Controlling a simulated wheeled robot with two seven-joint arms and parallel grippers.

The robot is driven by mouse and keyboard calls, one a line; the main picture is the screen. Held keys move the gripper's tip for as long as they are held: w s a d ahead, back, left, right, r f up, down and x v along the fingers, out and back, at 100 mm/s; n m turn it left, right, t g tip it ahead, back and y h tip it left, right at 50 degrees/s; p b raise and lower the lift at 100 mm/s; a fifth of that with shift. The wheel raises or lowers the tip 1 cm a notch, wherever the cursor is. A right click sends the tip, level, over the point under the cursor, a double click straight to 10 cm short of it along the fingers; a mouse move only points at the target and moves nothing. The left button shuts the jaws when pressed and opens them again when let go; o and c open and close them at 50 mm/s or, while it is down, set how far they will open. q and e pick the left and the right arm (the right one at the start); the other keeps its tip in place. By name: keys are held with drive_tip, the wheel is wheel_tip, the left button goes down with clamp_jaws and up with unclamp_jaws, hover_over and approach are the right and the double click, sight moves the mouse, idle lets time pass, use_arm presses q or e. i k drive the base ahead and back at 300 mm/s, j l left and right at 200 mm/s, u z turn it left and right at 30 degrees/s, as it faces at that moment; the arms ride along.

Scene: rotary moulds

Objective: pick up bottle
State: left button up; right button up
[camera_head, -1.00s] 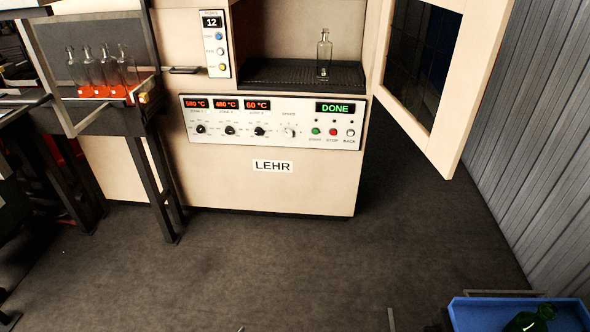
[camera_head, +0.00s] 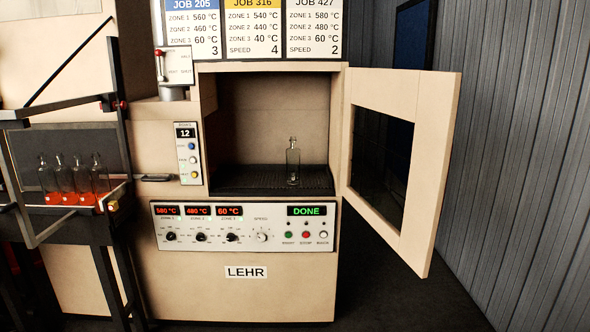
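A clear glass bottle (camera_head: 293,162) stands upright on the dark ridged floor (camera_head: 245,180) inside the open chamber of the lehr (camera_head: 237,290). It stands right of the chamber's middle, and nothing touches it. Several other clear bottles (camera_head: 83,180) stand in a row on a stand at the left, their lower parts glowing orange. Neither of my grippers is in view.
The lehr door (camera_head: 408,160) is swung open to the right, near the corrugated wall (camera_head: 520,150). The control panel (camera_head: 245,227) below the chamber reads DONE. A metal frame (camera_head: 50,225) juts out at the left. Job signs (camera_head: 250,28) hang above.

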sight(293, 153)
drive_tip(key=i+j+z, duration=0.1)
drive_tip(key=z, duration=0.7)
drive_tip(key=i+j+z, duration=0.2)
drive_tip(key=j, duration=0.15)
drive_tip(key=i+j+z, duration=0.2)
drive_tip(key=j, duration=0.15)
drive_tip(key=i+j+z, duration=0.2)
drive_tip(key=j, duration=0.2)
drive_tip(key=j+z, duration=0.2)
drive_tip(key=j, duration=0.2)
drive_tip(key=i+j, duration=0.1)
drive_tip(key=j, duration=0.3)
drive_tip(key=i+j, duration=0.1)
drive_tip(key=j, duration=0.65)
drive_tip(key=i+j, duration=0.15)
drive_tip(key=j, duration=0.25)
